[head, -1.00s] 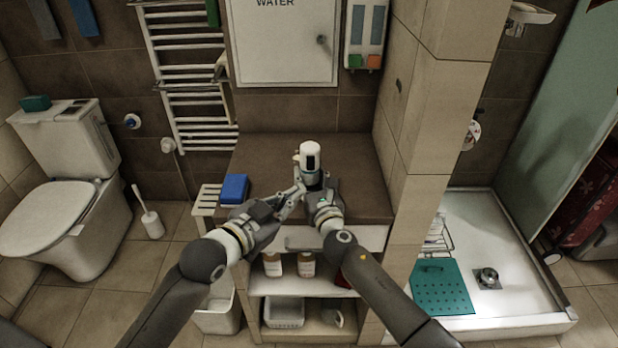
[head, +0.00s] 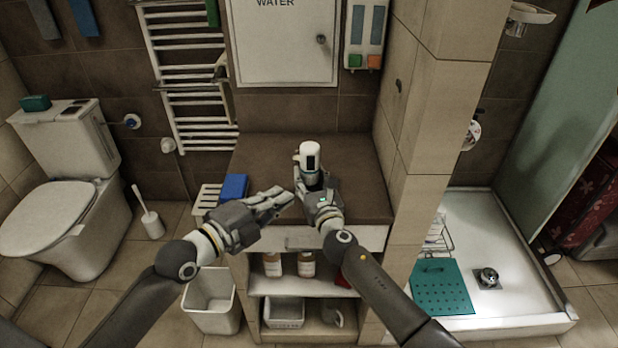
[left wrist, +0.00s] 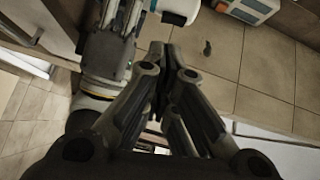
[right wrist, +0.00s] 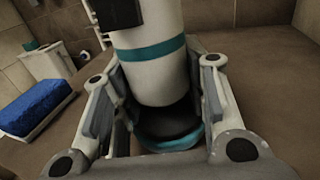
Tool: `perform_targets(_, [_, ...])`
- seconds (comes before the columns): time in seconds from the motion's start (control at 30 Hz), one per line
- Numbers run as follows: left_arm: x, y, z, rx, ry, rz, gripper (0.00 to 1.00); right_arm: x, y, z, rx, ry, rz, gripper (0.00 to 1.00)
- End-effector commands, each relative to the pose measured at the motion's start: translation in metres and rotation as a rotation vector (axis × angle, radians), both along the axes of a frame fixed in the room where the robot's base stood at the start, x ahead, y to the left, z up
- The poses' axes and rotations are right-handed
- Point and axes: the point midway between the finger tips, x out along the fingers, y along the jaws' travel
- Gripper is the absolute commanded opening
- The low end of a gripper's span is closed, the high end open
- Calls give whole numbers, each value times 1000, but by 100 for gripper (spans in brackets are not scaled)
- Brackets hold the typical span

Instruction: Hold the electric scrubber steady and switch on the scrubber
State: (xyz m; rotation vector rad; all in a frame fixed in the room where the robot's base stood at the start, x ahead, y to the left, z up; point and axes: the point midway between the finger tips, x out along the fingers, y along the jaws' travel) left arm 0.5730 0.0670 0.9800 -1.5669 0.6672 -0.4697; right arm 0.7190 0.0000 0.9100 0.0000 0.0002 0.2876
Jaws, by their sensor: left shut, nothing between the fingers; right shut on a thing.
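The electric scrubber (head: 309,156) is a white cylinder with a dark panel, standing upright over the brown counter. In the right wrist view its white body (right wrist: 155,70) with a teal band fills the space between the fingers. My right gripper (head: 316,187) is shut on it around its lower part. My left gripper (head: 288,195) is shut and empty, just left of the scrubber and apart from it. In the left wrist view its closed fingers (left wrist: 164,60) show nothing between them, and a white and teal part of the scrubber (left wrist: 180,10) shows at the top.
Shelves below hold bottles (head: 273,264) and a basket (head: 283,312). A tiled pillar (head: 440,110) stands close on the right. The counter behind the scrubber is clear.

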Motion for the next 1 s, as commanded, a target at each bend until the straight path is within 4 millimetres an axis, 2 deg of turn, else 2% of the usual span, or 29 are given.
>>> perform_targets(0.53, [4,-2,0,15,-19,-3,0,0,0,-1,0,1,0,8])
perform_targets(0.67, [15,-12,0,12,-19,-2,0,0,0,0,0,1,1,8])
perform_targets(1.0, [56,-49,-5,12,-18,-2,0,0,0,0,0,1,0,8])
